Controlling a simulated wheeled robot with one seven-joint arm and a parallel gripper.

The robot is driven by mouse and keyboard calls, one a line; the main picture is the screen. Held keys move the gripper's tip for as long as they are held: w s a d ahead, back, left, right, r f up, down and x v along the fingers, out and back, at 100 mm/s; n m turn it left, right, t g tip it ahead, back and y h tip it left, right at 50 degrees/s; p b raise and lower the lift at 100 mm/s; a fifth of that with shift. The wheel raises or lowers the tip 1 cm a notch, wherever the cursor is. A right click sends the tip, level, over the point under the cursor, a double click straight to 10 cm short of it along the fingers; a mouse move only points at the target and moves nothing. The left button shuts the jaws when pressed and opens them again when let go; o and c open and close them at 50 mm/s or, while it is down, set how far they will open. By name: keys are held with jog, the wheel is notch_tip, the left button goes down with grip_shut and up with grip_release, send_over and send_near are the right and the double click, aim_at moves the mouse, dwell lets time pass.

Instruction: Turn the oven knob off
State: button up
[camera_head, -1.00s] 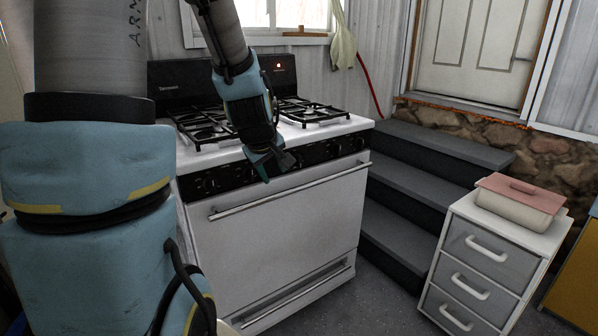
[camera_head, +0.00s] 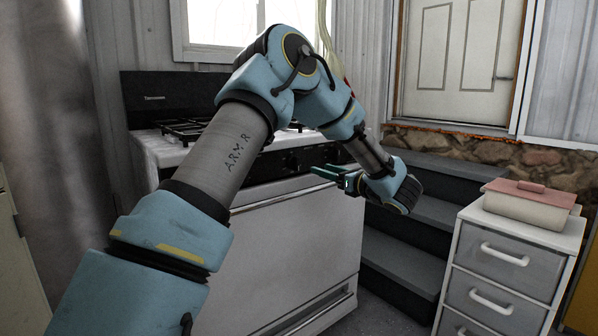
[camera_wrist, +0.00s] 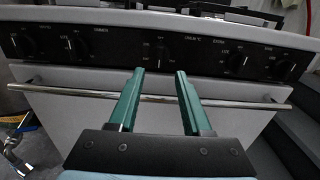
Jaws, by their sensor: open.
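The white oven (camera_head: 290,235) stands in the middle of the head view, its black control panel partly hidden behind my arm. In the wrist view the panel (camera_wrist: 110,47) carries a row of several black knobs. A middle knob (camera_wrist: 158,52) lies straight ahead between my fingertips, and another knob (camera_wrist: 283,68) is at the right under the word OVEN. My gripper (camera_head: 322,174) is open and empty, with its two green fingers pointing at the panel. In the wrist view the gripper (camera_wrist: 160,75) is just short of the panel, over the oven door handle (camera_wrist: 230,103).
Dark steps (camera_head: 405,262) rise to the right of the oven. A white drawer unit (camera_head: 505,262) with a pink-lidded dish (camera_head: 528,204) stands further right. Black burner grates (camera_head: 185,129) sit on the stovetop.

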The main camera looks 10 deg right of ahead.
aim_at(298, 161)
jog(key=p+x, duration=0.1)
jog(key=x, duration=0.9)
jog(key=shift+w+a, duration=0.15)
jog(key=shift+w, duration=0.1)
jog(key=shift+c, duration=0.4)
grip_shut()
